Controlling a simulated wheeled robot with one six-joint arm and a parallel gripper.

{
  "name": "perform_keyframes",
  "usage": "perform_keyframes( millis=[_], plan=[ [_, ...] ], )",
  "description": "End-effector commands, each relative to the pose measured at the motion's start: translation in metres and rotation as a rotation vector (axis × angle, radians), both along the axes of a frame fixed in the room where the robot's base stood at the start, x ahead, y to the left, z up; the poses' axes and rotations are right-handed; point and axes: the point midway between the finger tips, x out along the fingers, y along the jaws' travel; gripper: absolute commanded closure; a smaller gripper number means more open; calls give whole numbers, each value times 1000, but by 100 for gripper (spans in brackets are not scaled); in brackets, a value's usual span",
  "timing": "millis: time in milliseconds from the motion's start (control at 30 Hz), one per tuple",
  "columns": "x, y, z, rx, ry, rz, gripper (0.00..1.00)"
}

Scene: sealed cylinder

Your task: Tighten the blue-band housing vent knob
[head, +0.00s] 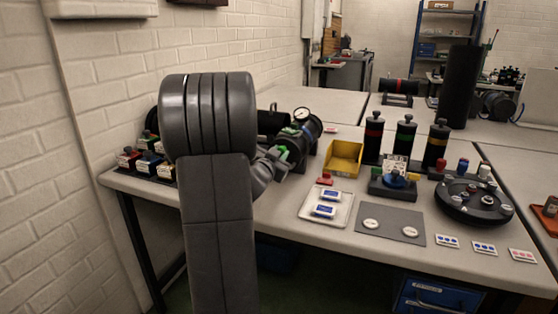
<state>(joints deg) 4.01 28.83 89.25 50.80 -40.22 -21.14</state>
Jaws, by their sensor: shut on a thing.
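The blue-band housing (312,125) is a dark cylinder lying on its side on the bench, left of the yellow bin. A white round gauge (301,114) stands on top of it, and a blue band shows near its right end. My gripper (283,153) has green fingertips and is at the near side of the housing. It is shut on the vent knob, which is mostly hidden by the fingers. My grey arm covers the left part of the housing.
A yellow bin (344,157) stands close to the right. A white tray (327,210) and grey mat (390,224) lie in front. Small coloured blocks sit at the left.

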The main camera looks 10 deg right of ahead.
Motion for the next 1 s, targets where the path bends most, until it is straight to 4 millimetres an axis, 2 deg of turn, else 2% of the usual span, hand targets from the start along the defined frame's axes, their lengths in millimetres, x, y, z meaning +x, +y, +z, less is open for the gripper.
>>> perform_keyframes(
  millis=[1000],
  plan=[
    [0, 0, -4, 801, -540, 0, 99]
  ],
)
